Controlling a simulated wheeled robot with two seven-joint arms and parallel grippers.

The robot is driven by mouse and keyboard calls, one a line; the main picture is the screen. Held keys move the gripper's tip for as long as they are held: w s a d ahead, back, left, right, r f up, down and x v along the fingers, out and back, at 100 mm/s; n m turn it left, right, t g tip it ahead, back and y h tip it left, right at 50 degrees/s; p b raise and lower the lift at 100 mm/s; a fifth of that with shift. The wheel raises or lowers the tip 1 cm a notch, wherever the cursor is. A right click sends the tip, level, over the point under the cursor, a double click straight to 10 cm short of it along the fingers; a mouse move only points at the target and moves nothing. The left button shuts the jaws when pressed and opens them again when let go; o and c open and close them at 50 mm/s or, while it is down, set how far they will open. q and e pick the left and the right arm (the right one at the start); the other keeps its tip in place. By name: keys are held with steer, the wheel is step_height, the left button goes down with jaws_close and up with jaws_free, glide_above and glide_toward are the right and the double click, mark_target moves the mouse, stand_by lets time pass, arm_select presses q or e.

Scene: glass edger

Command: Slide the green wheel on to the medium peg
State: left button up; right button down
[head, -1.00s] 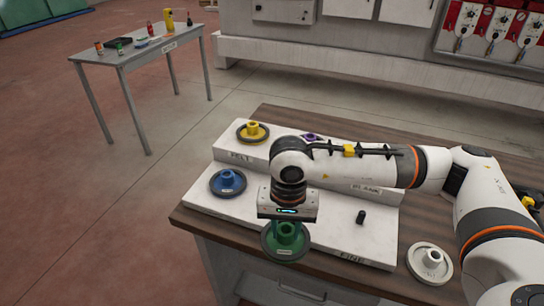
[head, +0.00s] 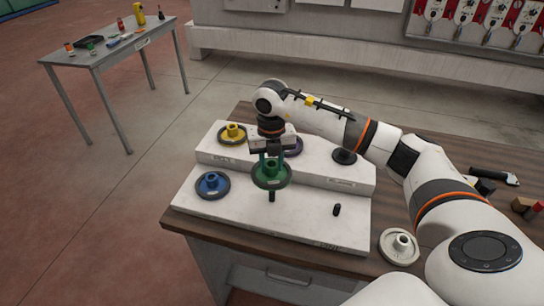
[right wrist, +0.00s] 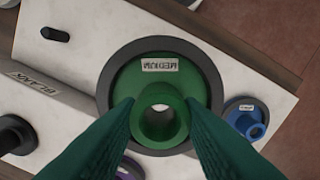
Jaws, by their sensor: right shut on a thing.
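The green wheel (head: 271,174) has a dark rim and a hub; its MEDIUM label shows in the right wrist view (right wrist: 160,64). My right gripper (head: 271,158) is shut on the green hub from above and holds the wheel above the white board (head: 290,222). A dark upright peg (head: 271,197) shows just below the wheel, its top hidden by it. In the right wrist view the hub hole looks pale, with no dark peg visible in it. A second bare peg (head: 337,210) stands to the right. My left gripper is not in view.
A blue wheel (head: 212,185) sits left on the lower step. A yellow wheel (head: 232,133), a purple wheel (head: 294,146) and a black round piece (head: 344,157) are on the raised step. A white wheel (head: 399,247) lies on the wooden bench, right of the board.

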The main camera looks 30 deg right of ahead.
mark_target(272, 177)
steer(key=shift+w+d+m, duration=0.1)
steer(key=shift+d+m, duration=0.05)
steer(key=shift+m, duration=0.15)
steer(key=shift+f+b, duration=2.3)
steer(key=shift+f, duration=0.7)
steer(key=shift+f+b, duration=1.9)
steer(key=shift+f, duration=0.55)
steer(key=c, duration=0.9)
jaws_free()
steer(key=shift+r, duration=0.1)
